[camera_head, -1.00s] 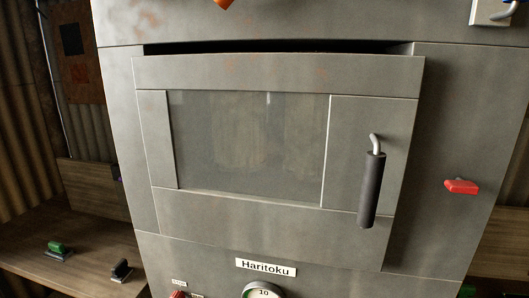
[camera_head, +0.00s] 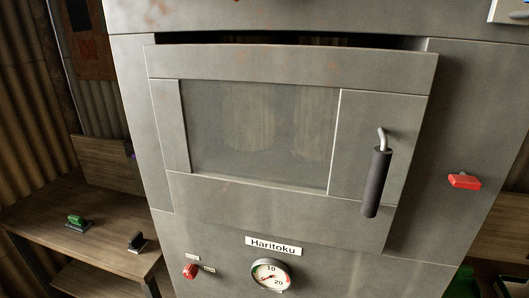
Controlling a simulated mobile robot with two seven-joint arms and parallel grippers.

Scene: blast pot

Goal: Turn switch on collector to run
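A large grey metal cabinet marked "Haritoku" (camera_head: 273,246) fills the middle of the head view. A small red knob (camera_head: 190,271) with two small white labels beside it sits low on its left front; the label text is too small to read. A red switch-like part (camera_head: 464,180) is on the right side of the front, beside the door. I cannot tell which of these is the collector switch. Neither of my grippers is in view.
The cabinet door (camera_head: 300,210) has a window and a black handle (camera_head: 375,182); a dark gap shows along its top edge. A round gauge (camera_head: 271,275) is below the door. A wooden bench (camera_head: 55,215) at the left holds a green-handled item (camera_head: 77,222) and a black-handled item (camera_head: 137,241).

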